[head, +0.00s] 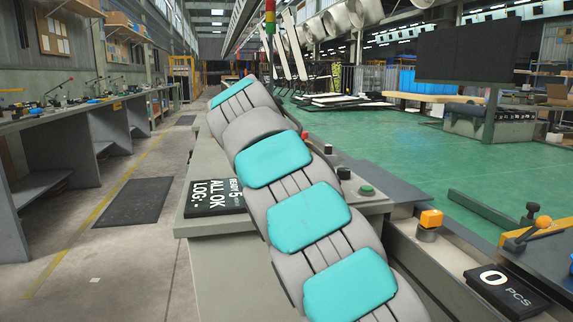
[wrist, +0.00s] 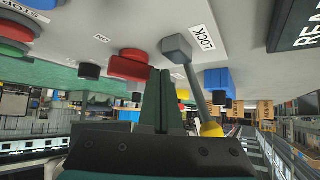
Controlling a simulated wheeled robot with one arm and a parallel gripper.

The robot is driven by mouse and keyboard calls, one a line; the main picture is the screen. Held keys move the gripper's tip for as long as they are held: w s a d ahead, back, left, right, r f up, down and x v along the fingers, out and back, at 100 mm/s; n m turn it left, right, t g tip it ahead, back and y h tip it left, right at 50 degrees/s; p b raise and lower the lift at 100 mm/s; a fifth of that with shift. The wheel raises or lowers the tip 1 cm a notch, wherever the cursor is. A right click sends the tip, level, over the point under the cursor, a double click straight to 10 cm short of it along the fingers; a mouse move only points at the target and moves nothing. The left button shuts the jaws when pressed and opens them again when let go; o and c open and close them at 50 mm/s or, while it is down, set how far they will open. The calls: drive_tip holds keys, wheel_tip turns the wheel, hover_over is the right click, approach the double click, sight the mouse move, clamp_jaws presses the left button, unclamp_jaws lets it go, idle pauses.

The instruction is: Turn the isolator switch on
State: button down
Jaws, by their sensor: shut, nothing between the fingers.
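In the wrist view, the panel appears upside down at the top. My gripper (wrist: 161,74) is shut and empty, its fingertips pointing up at the panel. A red knob (wrist: 130,66) is just left of the fingertips, with a small ON label (wrist: 102,39) near it. A grey lever (wrist: 193,82) with a yellow end stands just right of the fingers, by a LOCK label (wrist: 202,39). I cannot tell for certain which control is the isolator switch, or whether the fingers touch one. In the head view my arm hides the gripper.
An orange button (head: 431,219) and a counter display (head: 507,292) showing 0 are further right. A blue part (wrist: 217,79) is right of the lever.

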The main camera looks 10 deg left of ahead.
drive_tip(key=shift+w, duration=0.4)
drive_tip(key=shift+w+p, duration=0.2)
drive_tip(key=shift+p, duration=0.2)
idle(1.2)
idle(0.7)
